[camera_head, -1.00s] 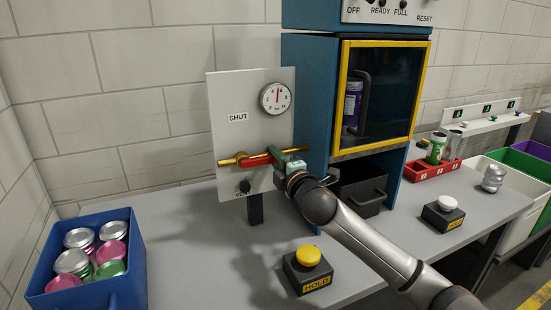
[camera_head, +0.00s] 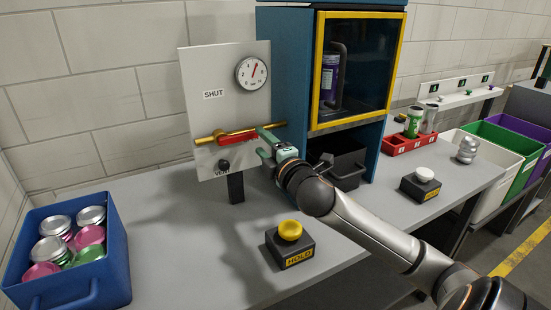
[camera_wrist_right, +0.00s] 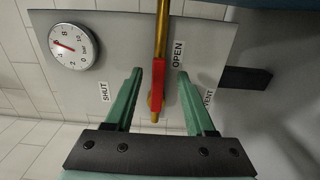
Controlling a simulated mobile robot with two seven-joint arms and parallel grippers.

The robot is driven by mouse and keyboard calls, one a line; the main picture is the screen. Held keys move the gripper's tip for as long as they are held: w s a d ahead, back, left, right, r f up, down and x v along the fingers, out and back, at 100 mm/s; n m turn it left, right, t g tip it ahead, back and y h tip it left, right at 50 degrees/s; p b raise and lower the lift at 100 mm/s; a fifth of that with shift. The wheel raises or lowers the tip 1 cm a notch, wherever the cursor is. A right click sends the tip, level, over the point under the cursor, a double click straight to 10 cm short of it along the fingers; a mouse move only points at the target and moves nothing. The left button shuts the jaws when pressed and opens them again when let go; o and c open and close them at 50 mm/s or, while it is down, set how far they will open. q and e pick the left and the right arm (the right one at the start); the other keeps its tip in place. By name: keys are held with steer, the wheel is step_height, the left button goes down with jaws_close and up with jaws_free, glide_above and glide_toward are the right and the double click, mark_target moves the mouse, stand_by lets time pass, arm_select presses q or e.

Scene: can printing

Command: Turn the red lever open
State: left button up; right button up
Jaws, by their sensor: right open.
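The red lever (camera_head: 237,137) lies nearly along the brass pipe (camera_head: 204,140) on an upright grey panel (camera_head: 199,90). In the right wrist view the lever (camera_wrist_right: 157,90) runs in line with the pipe and lies between my green fingers, with gaps on both sides. My right gripper (camera_head: 263,143) is open at the lever's right end; its fingertips also show in the wrist view (camera_wrist_right: 160,73). The SHUT label (camera_head: 213,94) is above the lever. An OPEN label (camera_wrist_right: 178,55) shows in the wrist view beside the pipe. My left gripper is out of view.
A round gauge (camera_head: 252,72) is on the panel, with a black VENT knob (camera_head: 224,165) below. A yellow HOLD button (camera_head: 290,230) stands in front. A blue bin of cans (camera_head: 110,270) is at left. A blue cabinet (camera_head: 285,60) stands right of the panel.

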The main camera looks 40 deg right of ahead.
steer(key=v, duration=0.7)
steer(key=shift+b, duration=0.4)
